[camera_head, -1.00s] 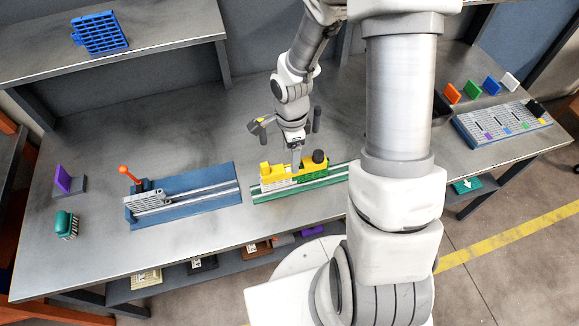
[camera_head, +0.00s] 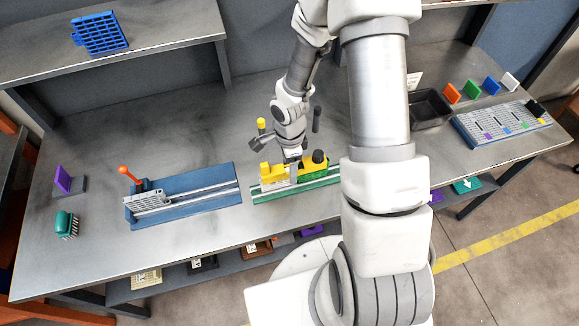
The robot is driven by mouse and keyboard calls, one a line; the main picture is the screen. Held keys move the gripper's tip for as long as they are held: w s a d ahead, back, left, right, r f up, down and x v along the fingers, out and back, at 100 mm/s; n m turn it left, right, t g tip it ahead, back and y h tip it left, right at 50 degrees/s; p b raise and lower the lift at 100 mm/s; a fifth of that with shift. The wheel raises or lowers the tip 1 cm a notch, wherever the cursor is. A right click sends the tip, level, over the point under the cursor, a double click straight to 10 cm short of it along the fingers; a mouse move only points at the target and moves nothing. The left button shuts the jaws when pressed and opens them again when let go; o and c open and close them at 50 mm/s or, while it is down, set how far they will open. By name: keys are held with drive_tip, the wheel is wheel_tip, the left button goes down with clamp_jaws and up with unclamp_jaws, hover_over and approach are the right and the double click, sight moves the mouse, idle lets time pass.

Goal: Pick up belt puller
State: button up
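No part is labelled as the belt puller, so I cannot tell for certain which one it is. A yellow and green block (camera_head: 313,168) with a dark round knob sits on a green base with rails (camera_head: 270,194) in the middle of the table. My gripper (camera_head: 293,173) points down at the middle of this block, between its yellow and green parts. The fingers are small and partly merge with the block, so their opening and any grip are unclear. A blue base with rails (camera_head: 210,187) to the left carries a grey block (camera_head: 146,200) and an orange-red lever (camera_head: 128,174).
A yellow-tipped piece (camera_head: 261,124) and a dark upright piece (camera_head: 316,119) show beside my wrist. A purple plate (camera_head: 63,179) and teal brush-like piece (camera_head: 66,225) stand at far left. A black tray (camera_head: 430,108) and a grey slotted board (camera_head: 500,122) are at right.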

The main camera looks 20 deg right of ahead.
clamp_jaws()
drive_tip(key=shift+r, duration=0.1)
idle(0.3)
